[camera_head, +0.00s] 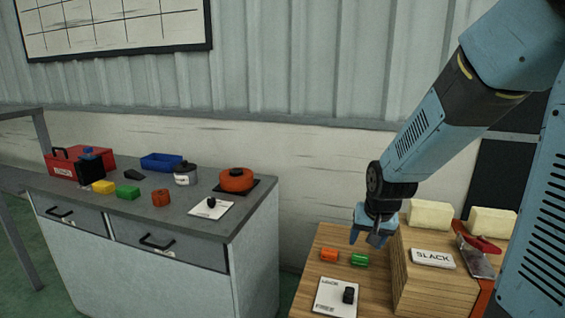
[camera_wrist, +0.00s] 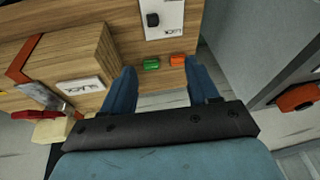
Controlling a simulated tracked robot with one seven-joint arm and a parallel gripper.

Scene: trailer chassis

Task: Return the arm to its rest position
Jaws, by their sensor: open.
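My gripper (camera_head: 370,238) hangs from my blue arm at the right, above the wooden bench (camera_head: 312,278). It points down, with its jaws apart and nothing between them. In the wrist view the two blue fingers (camera_wrist: 163,82) spread towards a green block (camera_wrist: 151,64) and an orange block (camera_wrist: 177,61), which lie beyond the tips. In the head view the orange block (camera_head: 329,255) and green block (camera_head: 360,259) lie on the bench below the gripper. The fingers appear apart from both blocks.
A white card with a black knob (camera_head: 348,295) lies in front of the blocks. A wooden block stack (camera_head: 430,285) with a "SLACK" plate (camera_head: 432,258) stands right of the gripper. A grey cabinet (camera_head: 150,262) at left bears a red toolbox (camera_head: 65,160), blue tray (camera_head: 161,161) and orange round part (camera_head: 237,180).

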